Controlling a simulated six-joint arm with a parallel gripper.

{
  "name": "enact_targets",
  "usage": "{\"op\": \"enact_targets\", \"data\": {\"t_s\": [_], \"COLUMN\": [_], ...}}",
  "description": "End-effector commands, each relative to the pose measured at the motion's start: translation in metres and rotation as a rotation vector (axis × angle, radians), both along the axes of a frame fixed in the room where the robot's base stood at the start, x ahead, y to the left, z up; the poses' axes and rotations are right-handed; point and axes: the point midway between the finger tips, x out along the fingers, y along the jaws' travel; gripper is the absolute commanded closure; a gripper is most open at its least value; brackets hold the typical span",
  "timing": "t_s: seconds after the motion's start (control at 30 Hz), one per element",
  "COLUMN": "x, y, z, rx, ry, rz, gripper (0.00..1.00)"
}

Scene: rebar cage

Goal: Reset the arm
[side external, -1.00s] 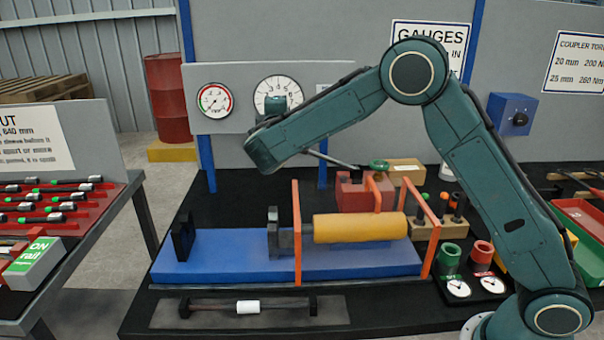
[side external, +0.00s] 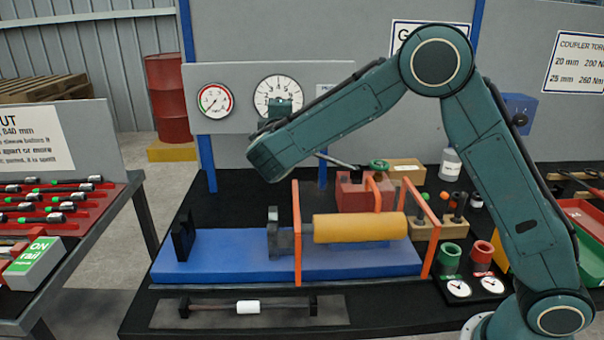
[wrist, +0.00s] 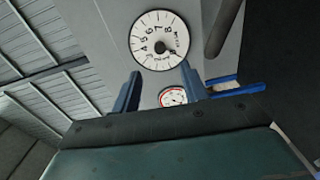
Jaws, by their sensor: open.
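My arm reaches up from the right and bends down to the left over the bench in the side view. My gripper (wrist: 160,73) shows in the wrist view as two dark blue fingers standing apart, with nothing held between them. In the side view the gripper is mostly hidden behind my forearm, near the wall gauges. The large white dial gauge (wrist: 160,40) lies beyond the fingertips in the wrist view, and it also shows in the side view (side external: 278,92). The small red-rimmed gauge (side external: 215,101) is left of it; it shows between the fingers in the wrist view (wrist: 173,97).
A blue bed (side external: 215,262) carries a yellow cylinder (side external: 360,228) between orange frames below my forearm. A red block (side external: 352,195) stands behind it. A bar with a white sleeve (side external: 247,307) lies in front. A rack of bars (side external: 70,205) is at the left.

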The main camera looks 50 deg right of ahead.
Motion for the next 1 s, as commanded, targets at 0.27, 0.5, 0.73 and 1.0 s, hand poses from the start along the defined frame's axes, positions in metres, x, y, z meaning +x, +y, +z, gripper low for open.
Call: {"op": "enact_targets", "data": {"t_s": [0.27,0.5,0.73,1.0], "x": [-0.031,-0.074,-0.122,-0.185], "y": [-0.026,-0.041,-0.043,-0.033], "z": [0.01,0.013,0.013,0.008], "rx": [0.249,0.531,0.777,1.035], "ry": [-0.023,-0.033,-0.028,0.002], "rz": [-0.03,-0.061,-0.089,-0.12], "gripper": [0.56,0.56,0.56,0.56]}}
